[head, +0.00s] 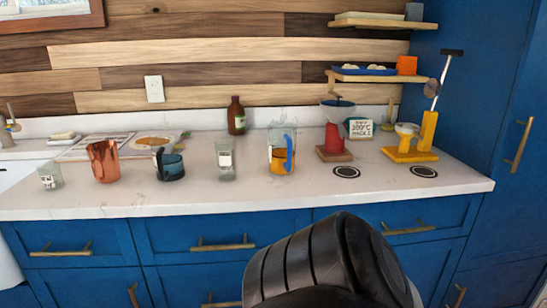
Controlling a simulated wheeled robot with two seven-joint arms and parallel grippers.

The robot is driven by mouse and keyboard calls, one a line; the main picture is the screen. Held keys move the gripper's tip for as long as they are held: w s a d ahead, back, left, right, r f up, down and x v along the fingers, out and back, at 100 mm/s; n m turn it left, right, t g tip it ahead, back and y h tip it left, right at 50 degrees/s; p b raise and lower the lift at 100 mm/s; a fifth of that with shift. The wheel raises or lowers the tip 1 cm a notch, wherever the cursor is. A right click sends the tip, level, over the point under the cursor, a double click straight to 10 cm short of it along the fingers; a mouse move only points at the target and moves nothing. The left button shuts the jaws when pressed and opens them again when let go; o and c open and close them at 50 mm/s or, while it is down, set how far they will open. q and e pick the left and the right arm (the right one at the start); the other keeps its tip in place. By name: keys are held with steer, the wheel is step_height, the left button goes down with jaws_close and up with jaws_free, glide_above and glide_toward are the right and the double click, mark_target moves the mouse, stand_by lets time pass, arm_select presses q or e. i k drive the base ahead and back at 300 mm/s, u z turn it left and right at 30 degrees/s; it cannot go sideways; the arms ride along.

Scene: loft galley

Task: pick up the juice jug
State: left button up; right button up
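A clear jug with orange juice in its lower part and a blue handle, the juice jug (272,159), stands upright on the white counter (225,196), right of the middle in the head view. Its handle is on the right side, turned partly toward me. Nothing touches the jug. Neither of my grippers shows. A dark ribbed part that looks like my own arm rises from the bottom edge, in front of the drawers, and no fingers are visible on it.
Left of the jug stand a glass jar (226,162), a dark blue mug (170,166) and a copper pitcher (104,163). A brown bottle (236,118) stands behind. Bare counter lies in front.

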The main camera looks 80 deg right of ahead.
mark_target(281, 135)
steer(key=z, duration=2.15)
